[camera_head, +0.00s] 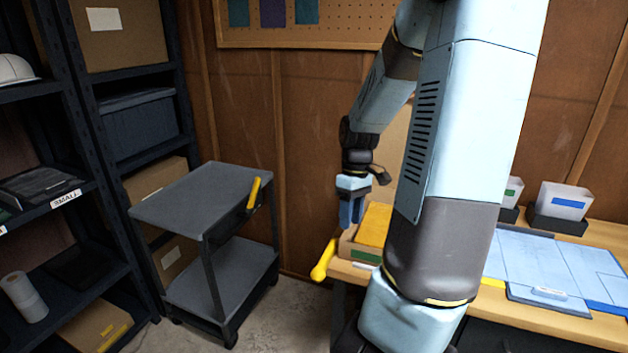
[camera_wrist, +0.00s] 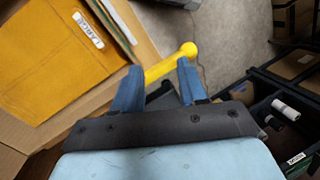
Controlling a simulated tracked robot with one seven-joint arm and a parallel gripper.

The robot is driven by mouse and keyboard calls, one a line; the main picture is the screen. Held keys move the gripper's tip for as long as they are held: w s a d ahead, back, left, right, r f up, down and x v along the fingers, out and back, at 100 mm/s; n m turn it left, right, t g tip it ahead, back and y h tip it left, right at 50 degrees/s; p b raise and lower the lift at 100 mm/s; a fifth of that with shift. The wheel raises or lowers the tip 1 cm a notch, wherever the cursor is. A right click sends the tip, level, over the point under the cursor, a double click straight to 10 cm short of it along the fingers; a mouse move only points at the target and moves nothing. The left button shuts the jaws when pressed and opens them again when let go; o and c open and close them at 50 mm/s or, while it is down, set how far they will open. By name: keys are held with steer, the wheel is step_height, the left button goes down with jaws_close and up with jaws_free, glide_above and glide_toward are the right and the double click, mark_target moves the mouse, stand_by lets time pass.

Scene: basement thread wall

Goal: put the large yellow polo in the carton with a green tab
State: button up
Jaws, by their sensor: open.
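The yellow polo (camera_head: 374,225) lies folded inside an open carton (camera_head: 346,248) on the table's left end. The carton's front carries a green tab (camera_head: 365,256). In the wrist view the polo (camera_wrist: 60,60) fills the upper left, with a white label reading LARGE on it, and the carton's wall (camera_wrist: 122,18) runs beside it. My gripper (camera_head: 350,222) is open and empty, above the carton's left side. In the wrist view its blue fingers (camera_wrist: 158,72) stand apart, to the right of the polo and not touching it. My arm hides the carton's right part.
A yellow ball-ended rod (camera_head: 322,270) sticks out at the table's left end, below my gripper. A grey two-shelf cart (camera_head: 205,195) and dark shelving (camera_head: 110,200) stand at left. A blue folding mat (camera_head: 545,265) and small bins (camera_head: 562,205) occupy the table's right.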

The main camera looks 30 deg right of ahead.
steer(key=s+a+r+m+t+h, duration=0.2)
steer(key=s+a+r+t+h, duration=0.15)
steer(key=a+r, duration=0.75)
steer(key=s+a+r+m+t+y, duration=0.1)
steer(key=s+a+r+t, duration=0.3)
steer(key=s+r, duration=0.4)
steer(key=shift+a+r+m, duration=0.2)
steer(key=shift+a+m, duration=0.5)
steer(key=shift+a, duration=0.1)
steer(key=shift+o, duration=0.4)
steer(key=shift+s+y, duration=0.1)
steer(key=shift+y, duration=0.15)
